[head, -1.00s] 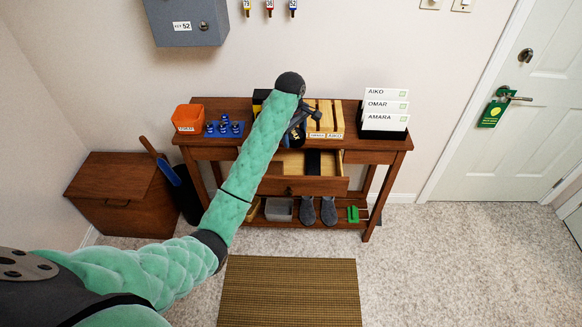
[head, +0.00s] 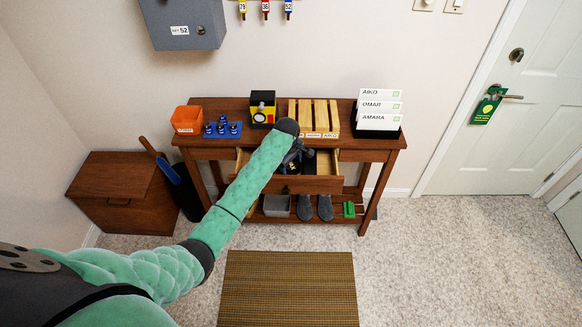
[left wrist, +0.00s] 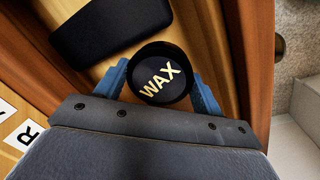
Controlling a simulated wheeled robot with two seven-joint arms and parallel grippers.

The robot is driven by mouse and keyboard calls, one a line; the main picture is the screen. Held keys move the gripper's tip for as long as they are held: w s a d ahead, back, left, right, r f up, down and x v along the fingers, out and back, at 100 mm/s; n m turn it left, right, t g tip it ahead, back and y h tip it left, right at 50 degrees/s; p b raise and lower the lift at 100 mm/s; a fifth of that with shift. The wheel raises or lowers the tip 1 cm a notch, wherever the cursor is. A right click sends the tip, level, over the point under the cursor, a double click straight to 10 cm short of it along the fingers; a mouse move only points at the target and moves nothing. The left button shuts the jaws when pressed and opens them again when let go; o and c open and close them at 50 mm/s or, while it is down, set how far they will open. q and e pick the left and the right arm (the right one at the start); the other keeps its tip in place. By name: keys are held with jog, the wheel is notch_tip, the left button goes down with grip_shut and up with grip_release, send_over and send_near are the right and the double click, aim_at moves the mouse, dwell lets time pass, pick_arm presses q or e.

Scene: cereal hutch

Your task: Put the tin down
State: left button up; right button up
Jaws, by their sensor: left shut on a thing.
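The tin is round and black with "WAX" in pale letters on its lid; it shows in the left wrist view (left wrist: 160,76). My left gripper (left wrist: 160,70) is shut on it, with one blue finger on each side. In the head view my left gripper (head: 293,163) is over the open drawer (head: 315,185) of the wooden table, and the wrist hides much of the tin. The drawer's pale floor lies under the tin. I cannot tell whether the tin touches it. My right gripper is not in view.
A flat black item (left wrist: 98,30) lies in the drawer beside the tin. On the tabletop are an orange bin (head: 187,120), a yellow and black box (head: 263,107), a slatted wooden rack (head: 314,115) and a card holder (head: 376,130). Shoes (head: 325,207) stand on the lower shelf.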

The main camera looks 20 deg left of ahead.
aim_at(289, 167)
pick_arm(q)
jog(key=shift+f, duration=1.2)
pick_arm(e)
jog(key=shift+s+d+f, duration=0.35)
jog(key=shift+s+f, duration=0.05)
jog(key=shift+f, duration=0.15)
pick_arm(q)
jog(key=shift+f, duration=0.1)
jog(key=o, duration=0.7)
jog(key=shift+f, duration=0.1)
jog(key=shift+o, duration=0.2)
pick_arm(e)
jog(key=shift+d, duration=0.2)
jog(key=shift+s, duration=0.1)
pick_arm(q)
jog(key=shift+r, duration=0.6)
jog(key=r, duration=0.3)
jog(key=r+b, duration=0.1)
jog(key=r, duration=0.2)
jog(key=s+r+b, duration=0.1)
jog(key=r, duration=0.3)
jog(key=shift+a, duration=0.2)
jog(key=shift+s+r, duration=0.1)
jog(key=shift+r, duration=0.5)
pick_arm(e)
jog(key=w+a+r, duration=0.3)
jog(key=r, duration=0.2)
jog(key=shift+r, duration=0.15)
